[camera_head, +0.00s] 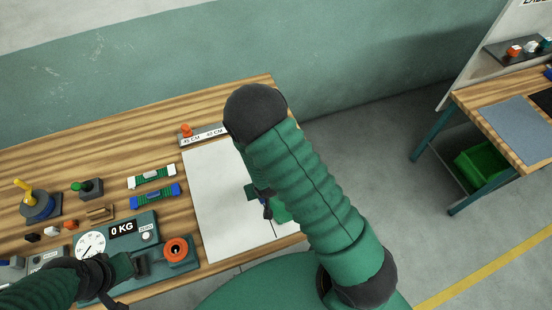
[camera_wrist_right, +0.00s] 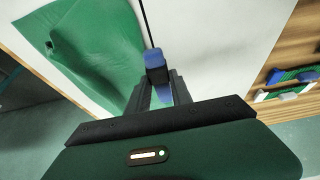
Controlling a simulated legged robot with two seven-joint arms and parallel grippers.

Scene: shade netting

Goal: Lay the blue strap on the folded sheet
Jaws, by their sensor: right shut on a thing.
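The blue strap (camera_head: 155,196), with a green middle part, lies on the bench left of the white board (camera_head: 212,190); it also shows at the right edge of the right wrist view (camera_wrist_right: 292,76). The green sheet (camera_head: 283,209) lies on the board, mostly hidden behind my right arm. In the right wrist view the sheet (camera_wrist_right: 92,45) is bunched and raised. My right gripper (camera_wrist_right: 155,65), blue at the tips, is shut at the sheet's edge, seemingly on the green cloth. My left gripper (camera_head: 140,263) is over the scale's front; its finger gap is unclear.
A white strap (camera_head: 152,177) lies just behind the blue one. A length marker (camera_head: 203,136) stands behind the board. Another table (camera_head: 520,130) stands far right.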

